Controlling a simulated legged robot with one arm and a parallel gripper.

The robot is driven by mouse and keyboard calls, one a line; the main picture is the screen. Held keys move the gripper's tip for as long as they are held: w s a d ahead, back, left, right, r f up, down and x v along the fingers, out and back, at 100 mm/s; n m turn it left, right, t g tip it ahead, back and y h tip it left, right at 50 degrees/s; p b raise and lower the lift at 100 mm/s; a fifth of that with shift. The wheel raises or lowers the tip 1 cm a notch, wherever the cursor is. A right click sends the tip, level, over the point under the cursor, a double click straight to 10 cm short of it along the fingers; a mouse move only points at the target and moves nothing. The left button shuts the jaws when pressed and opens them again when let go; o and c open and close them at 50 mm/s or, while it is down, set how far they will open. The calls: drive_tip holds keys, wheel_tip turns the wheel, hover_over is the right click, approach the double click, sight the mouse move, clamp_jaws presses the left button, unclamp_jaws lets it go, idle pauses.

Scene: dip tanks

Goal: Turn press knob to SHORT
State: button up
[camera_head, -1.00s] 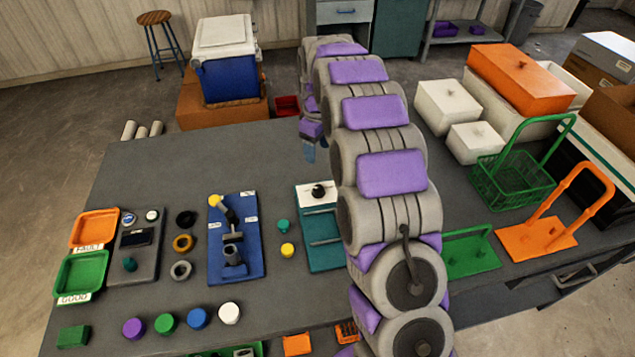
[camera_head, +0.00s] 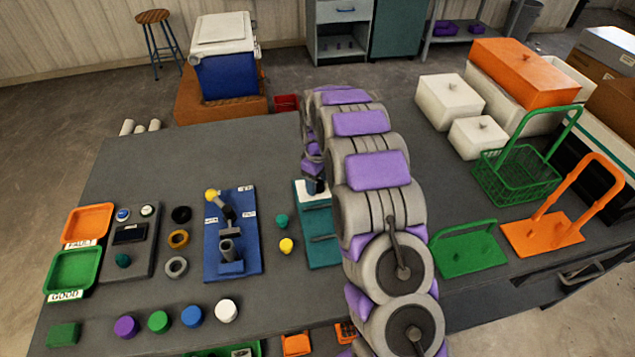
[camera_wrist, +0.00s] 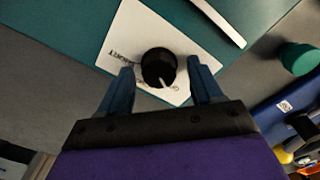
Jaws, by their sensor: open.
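The press knob (camera_wrist: 159,67) is a round black knob with a white pointer line, on a white label plate (camera_wrist: 128,36) in the wrist view. Lettering on the plate's left is partly readable; the marking by the pointer is too small to read surely. My gripper (camera_wrist: 158,84) is open, with one blue finger on each side of the knob and gaps between. In the head view the teal press (camera_head: 318,238) shows beside my arm; my gripper (camera_head: 314,184) is over its white plate and hides the knob there.
The blue fixture (camera_head: 245,255) with a yellow-tipped lever stands left of the press. Small green (camera_head: 282,221) and yellow (camera_head: 286,246) pieces lie between them. A green stand (camera_head: 470,262) and orange stand (camera_head: 535,238) are on the right.

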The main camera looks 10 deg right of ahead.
drive_tip(key=shift+f, duration=0.1)
drive_tip(key=shift+c, duration=0.2)
drive_tip(key=c, duration=1)
